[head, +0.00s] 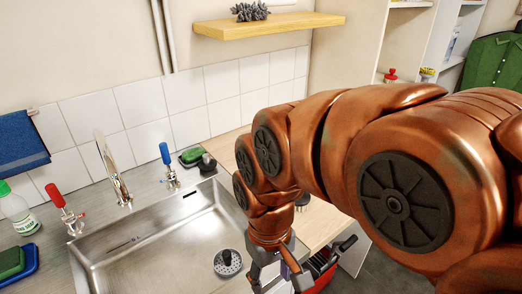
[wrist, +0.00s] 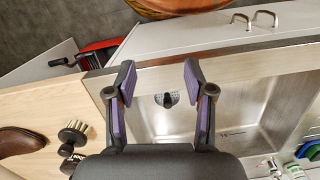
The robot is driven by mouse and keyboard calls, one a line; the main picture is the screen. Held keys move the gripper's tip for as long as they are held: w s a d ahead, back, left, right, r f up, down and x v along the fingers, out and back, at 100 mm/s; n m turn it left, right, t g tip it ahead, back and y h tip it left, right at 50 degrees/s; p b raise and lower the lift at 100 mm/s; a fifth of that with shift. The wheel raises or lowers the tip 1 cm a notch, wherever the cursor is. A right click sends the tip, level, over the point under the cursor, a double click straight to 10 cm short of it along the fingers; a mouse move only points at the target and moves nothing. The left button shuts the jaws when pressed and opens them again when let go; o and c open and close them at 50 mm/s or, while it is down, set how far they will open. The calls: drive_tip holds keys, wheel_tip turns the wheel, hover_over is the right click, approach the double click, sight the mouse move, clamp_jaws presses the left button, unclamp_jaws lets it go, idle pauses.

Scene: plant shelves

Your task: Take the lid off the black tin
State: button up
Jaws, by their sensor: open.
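I cannot make out a black tin or its lid for certain in either view. A small dark round thing (head: 302,200) shows on the counter behind my arm in the head view, partly hidden; I cannot tell what it is. My gripper (head: 280,278) is at the bottom of the head view, by the sink's right edge. In the wrist view my gripper (wrist: 160,75) has its two purple-padded fingers wide apart with nothing between them. The sink's front rim and drain lie beyond the fingers.
The steel sink (head: 150,250) has a tap (head: 112,172) behind it. In the wrist view a bristle brush (wrist: 74,131) sits on the wooden counter (wrist: 45,105). A red thing (wrist: 97,56) is beyond the counter's edge.

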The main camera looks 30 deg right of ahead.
drive_tip(key=w+d+r+t+b, duration=0.15)
drive_tip(key=w+d, duration=0.25)
drive_tip(key=w, duration=0.4)
drive_tip(key=w+d+r+m+t+b, duration=0.1)
drive_tip(key=w+d+b, duration=0.15)
drive_tip(key=w, duration=0.55)
drive_tip(key=w+d+r+t+b, duration=0.1)
drive_tip(key=w+d, duration=0.3)
drive_tip(key=w, duration=0.3)
drive_tip(key=shift+w+d+f+m+t+h+b, duration=0.35)
drive_tip(key=shift+w+d+b, duration=0.25)
drive_tip(key=shift+w+d, duration=2.05)
drive_tip(key=shift+w+d+f+m+t+h+b, duration=0.1)
drive_tip(key=shift+w+d+f+m+t+b, duration=0.4)
drive_tip(key=shift+w+d, duration=2.1)
drive_tip(key=shift+w+d+f+m+t+h+b, duration=0.2)
drive_tip(key=shift+w+d+b, duration=0.8)
drive_tip(key=shift+d, duration=3)
drive_tip(key=shift+p+x, duration=0.8)
drive_tip(key=shift+x, duration=1.9)
drive_tip(key=shift+w, duration=0.15)
drive_tip(key=shift+c, duration=0.4)
clamp_jaws()
